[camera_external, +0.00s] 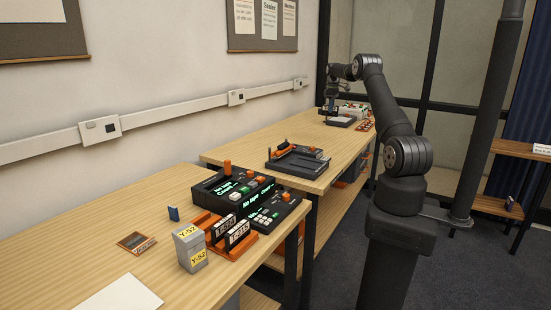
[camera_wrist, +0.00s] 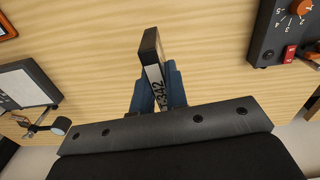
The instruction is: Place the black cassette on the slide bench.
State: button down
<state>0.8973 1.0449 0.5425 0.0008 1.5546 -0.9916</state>
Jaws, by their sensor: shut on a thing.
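In the wrist view the black cassette (camera_wrist: 152,48) stands on edge between the blue fingers of my gripper (camera_wrist: 158,88). A white label with dark characters runs along its narrow side, partly hidden by the fingers. The gripper is shut on it, above bare wood. In the external view my gripper (camera_external: 329,108) is over the far end of the far table, and the cassette is too small to make out. A dark-framed unit with a pale panel (camera_wrist: 22,86) lies at the left in the wrist view. It may be the slide bench, but I cannot tell for sure.
A dark unit with an orange knob (camera_wrist: 298,8) is at the right in the wrist view. In the external view, a black device (camera_external: 297,160) sits mid-table. The near table (camera_external: 75,255) holds two tape decks, an orange rack (camera_external: 248,244) with cassettes, and a grey box (camera_external: 190,248).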

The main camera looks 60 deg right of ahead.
jog(key=s+d+m, duration=0.1)
jog(key=s+d, duration=0.4)
send_near(321, 141)
jog(key=shift+w+d+f, duration=0.1)
jog(key=shift+d+f, duration=0.15)
jog(key=shift+d, duration=0.2)
jog(key=shift+f, duration=2)
jog(key=shift+f, duration=0.1)
jog(key=c, duration=1.4)
grip_release()
jog(key=shift+c, duration=0.2)
